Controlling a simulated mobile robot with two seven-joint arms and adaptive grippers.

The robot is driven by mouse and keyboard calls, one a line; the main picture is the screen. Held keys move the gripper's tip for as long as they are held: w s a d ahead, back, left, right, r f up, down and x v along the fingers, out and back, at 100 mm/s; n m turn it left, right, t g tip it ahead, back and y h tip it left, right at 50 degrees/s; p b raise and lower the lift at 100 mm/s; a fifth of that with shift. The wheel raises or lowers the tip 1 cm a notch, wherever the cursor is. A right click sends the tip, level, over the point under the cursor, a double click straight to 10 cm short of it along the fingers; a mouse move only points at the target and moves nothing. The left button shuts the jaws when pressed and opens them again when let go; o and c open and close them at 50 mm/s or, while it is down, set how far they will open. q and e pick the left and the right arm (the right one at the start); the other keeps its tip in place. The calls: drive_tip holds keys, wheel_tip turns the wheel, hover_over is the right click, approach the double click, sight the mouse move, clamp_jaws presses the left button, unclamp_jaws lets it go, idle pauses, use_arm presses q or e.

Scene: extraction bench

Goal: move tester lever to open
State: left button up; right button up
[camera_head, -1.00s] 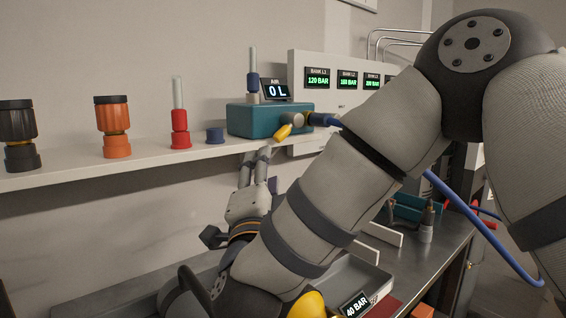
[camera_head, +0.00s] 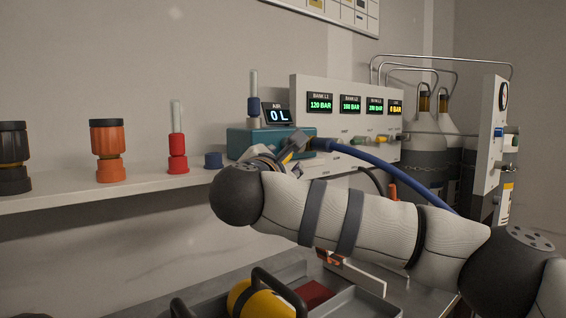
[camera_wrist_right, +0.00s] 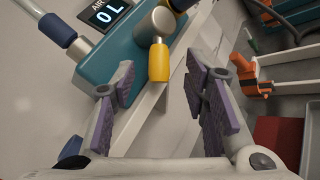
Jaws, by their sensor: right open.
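The tester is a teal box (camera_head: 240,143) on the white wall shelf, with an "AIR 0 L" display (camera_head: 278,115) on top. In the right wrist view, the teal box (camera_wrist_right: 110,50) shows at upper left. Its yellow lever (camera_wrist_right: 158,62) hangs from a silver hub (camera_wrist_right: 157,26), pointing down in that picture. My right gripper (camera_wrist_right: 160,100) is open and empty, its purple-padded fingers to either side of and short of the lever's tip. In the head view my right gripper (camera_head: 288,150) is in front of the tester and largely hides the lever. My left gripper is not in view.
A blue hose (camera_head: 385,165) runs right from the tester. On the shelf stand a blue cap (camera_head: 213,160), a red fitting (camera_head: 178,152), an orange fitting (camera_head: 109,150) and a black one (camera_head: 13,157). A gauge panel (camera_head: 345,140) stands right. A grey tray (camera_head: 350,295) lies below.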

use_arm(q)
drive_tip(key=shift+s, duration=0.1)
use_arm(e)
drive_tip(key=shift+x, duration=0.9)
clamp_jaws()
drive_tip(key=n+t, duration=0.1)
drive_tip(key=f+n+t+b, duration=0.1)
drive_tip(key=d+n+t, duration=0.1)
drive_tip(key=shift+w+f+b, duration=0.35)
drive_tip(key=shift+f+b, duration=0.05)
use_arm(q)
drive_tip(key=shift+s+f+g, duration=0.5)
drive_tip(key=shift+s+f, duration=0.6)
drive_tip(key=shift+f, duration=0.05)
use_arm(e)
unclamp_jaws()
drive_tip(key=shift+w, duration=0.1)
